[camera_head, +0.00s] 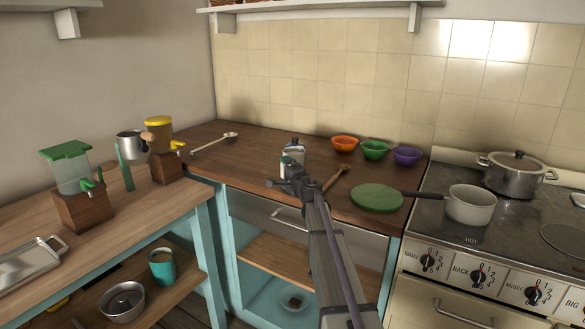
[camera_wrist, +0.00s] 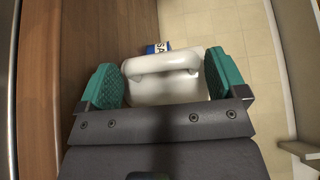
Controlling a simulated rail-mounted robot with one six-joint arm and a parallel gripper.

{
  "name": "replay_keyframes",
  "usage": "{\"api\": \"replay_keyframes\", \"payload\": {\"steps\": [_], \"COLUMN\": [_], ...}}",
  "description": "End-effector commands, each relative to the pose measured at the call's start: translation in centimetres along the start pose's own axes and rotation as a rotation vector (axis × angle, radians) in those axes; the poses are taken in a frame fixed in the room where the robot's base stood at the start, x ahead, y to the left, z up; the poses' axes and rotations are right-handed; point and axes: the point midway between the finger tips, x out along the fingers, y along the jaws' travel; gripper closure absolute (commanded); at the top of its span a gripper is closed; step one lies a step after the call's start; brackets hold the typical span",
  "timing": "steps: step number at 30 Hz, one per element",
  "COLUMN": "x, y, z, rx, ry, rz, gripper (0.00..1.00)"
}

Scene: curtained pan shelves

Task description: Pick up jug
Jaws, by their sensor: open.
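The white jug (camera_wrist: 165,88) shows in the wrist view, with its curved handle across the upper part. My gripper (camera_wrist: 165,86) is open, with one teal finger pad on each side of the jug. I cannot tell whether the pads touch it. The jug is mostly hidden there behind my gripper.
A blue-and-white box (camera_wrist: 156,48) stands just beyond the jug. Orange (camera_head: 344,144), green (camera_head: 375,150) and purple (camera_head: 407,156) bowls, a green round board (camera_head: 377,198) and a wooden spoon (camera_head: 337,177) lie to the right. A ladle (camera_head: 214,142) lies left.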

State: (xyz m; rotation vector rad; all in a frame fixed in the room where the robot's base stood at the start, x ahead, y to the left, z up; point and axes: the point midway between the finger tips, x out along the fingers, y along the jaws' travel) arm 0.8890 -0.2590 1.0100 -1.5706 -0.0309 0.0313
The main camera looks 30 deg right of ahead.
Motion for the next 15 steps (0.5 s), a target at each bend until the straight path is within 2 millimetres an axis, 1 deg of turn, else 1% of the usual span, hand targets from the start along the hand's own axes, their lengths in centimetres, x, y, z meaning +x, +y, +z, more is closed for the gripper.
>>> {"api": "replay_keyframes", "payload": {"steps": [1,3,9,15], "x": [1.29,1.94,1.87,1.86], "y": [0.0,0.01,0.01,0.01], "z": [-0.1,-0.02,0.04,0.03], "rx": [0.0,0.0,0.0,0.0], "ry": [-0.001,-0.001,0.0,0.0], "rz": [0.0,0.0,0.0,0.0], "gripper": [0.09,0.09,0.09,0.29]}}
